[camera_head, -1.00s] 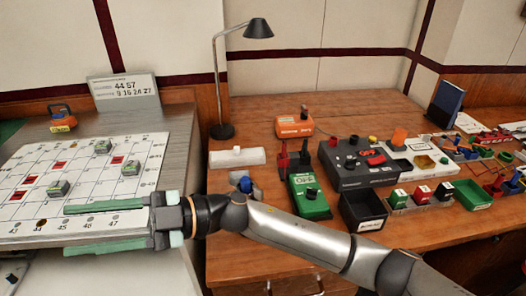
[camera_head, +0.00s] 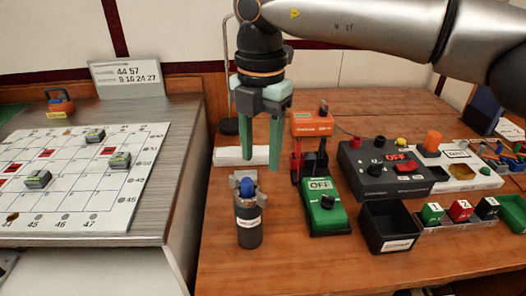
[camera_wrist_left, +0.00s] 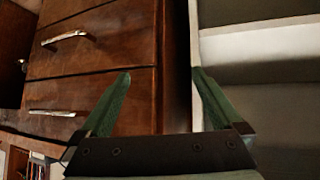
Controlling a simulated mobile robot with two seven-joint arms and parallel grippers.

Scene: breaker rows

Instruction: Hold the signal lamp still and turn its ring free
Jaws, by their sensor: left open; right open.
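A dark grey cylinder with a white label and a blue top, likely the signal lamp (camera_head: 249,226), stands upright near the desk's left front. A metal collar around its top, likely the ring (camera_head: 246,201), surrounds the blue part. My right gripper (camera_head: 260,166) points down just above the lamp in the head view, open and empty. I cannot tell how far behind the lamp its fingers are. My left gripper (camera_wrist_left: 161,75) is open and empty in the left wrist view, in front of wooden drawers (camera_wrist_left: 90,70). It is not in the head view.
A green box marked OFF (camera_head: 323,217) and a black open bin (camera_head: 384,232) stand right of the lamp. A white block (camera_head: 228,156) lies behind it. A gridded board (camera_head: 85,205) is on the left counter. Desk in front of the lamp is clear.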

